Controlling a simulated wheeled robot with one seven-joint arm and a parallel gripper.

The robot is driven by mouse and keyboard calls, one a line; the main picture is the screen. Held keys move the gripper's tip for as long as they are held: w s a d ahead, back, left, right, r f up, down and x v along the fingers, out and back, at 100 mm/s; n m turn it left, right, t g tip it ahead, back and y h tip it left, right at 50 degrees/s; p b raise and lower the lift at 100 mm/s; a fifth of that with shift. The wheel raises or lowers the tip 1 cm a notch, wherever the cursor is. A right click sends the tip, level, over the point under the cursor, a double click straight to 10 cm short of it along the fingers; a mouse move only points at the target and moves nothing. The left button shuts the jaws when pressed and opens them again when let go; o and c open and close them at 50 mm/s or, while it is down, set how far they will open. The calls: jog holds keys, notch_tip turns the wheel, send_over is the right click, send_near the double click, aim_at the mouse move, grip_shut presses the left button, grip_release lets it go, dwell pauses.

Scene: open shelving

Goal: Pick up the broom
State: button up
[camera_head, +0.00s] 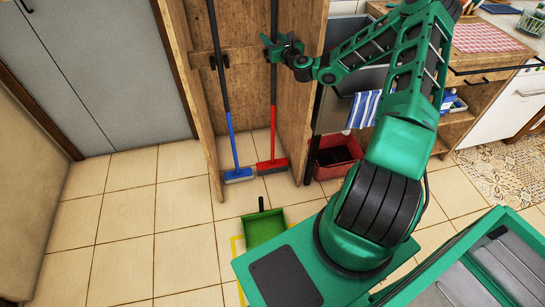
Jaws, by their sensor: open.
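Two brooms stand upright inside an open wooden cabinet. The blue broom (231,130) is on the left, with a dark upper handle and a blue head on the floor. The red broom (273,110) is on the right, with a dark upper handle, a red lower handle and a red head on the floor. My gripper (268,45) is open at the red broom's handle, high up near the cabinet's right wall. Its fingers overlap the handle in the picture. I cannot tell whether they touch it.
The wooden cabinet (292,110) has side walls close around the brooms. A green dustpan (264,228) lies on the tiled floor in front. A dark red bin (337,157) stands right of the cabinet, below a blue-striped towel (362,109). Floor at left is clear.

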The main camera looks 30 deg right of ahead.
jog(key=shift+w+d, duration=0.1)
jog(key=shift+w, duration=1.05)
grip_shut()
